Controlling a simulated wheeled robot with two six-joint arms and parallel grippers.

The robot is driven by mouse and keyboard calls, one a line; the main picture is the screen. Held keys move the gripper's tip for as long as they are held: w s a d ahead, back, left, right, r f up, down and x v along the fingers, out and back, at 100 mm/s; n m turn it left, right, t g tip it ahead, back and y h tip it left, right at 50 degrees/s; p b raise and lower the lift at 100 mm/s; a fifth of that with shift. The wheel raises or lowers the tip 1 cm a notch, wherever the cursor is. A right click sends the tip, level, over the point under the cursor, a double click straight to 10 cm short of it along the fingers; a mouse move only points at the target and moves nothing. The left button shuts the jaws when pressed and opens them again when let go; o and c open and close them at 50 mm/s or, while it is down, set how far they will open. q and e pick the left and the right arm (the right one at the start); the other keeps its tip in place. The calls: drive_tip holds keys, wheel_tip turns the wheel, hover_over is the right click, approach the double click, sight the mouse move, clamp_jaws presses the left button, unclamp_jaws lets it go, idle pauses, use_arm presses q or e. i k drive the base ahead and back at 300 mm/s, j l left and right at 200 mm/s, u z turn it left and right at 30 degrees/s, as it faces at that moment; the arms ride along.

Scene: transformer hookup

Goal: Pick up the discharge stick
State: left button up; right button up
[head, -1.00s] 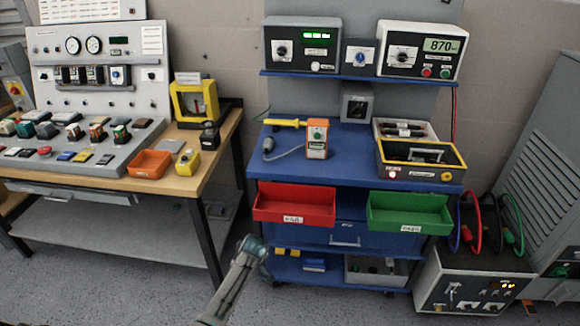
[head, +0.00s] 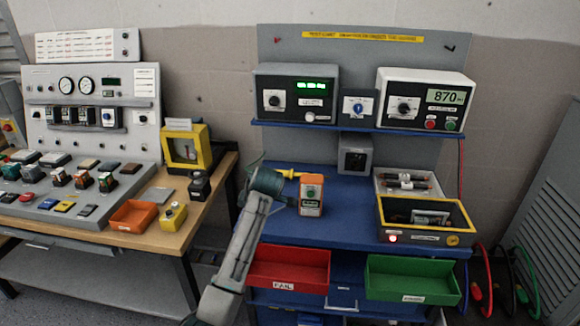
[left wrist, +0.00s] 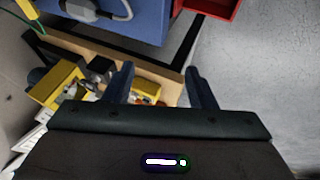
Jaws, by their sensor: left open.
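The discharge stick (head: 287,173) lies on the blue cart top, its yellow handle showing just right of my left gripper in the head view. The rest of it is hidden behind the gripper and arm. In the left wrist view a yellow end of the stick (left wrist: 26,8) shows at the top left corner with a green wire. My left gripper (head: 262,180) appears over the left side of the cart top. In the left wrist view its two fingers (left wrist: 160,86) are apart with nothing between them. My right gripper is not in view.
An orange tester (head: 311,196) stands on the cart right of my gripper. A yellow-rimmed box (head: 425,238) stands farther right. A red bin (head: 287,268) and a green bin (head: 412,279) hang at the front. A wooden bench (head: 213,190) with a yellow-framed device (head: 186,150) is at left.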

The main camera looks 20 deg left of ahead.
sight(290, 174)
drive_tip(key=i, duration=1.05)
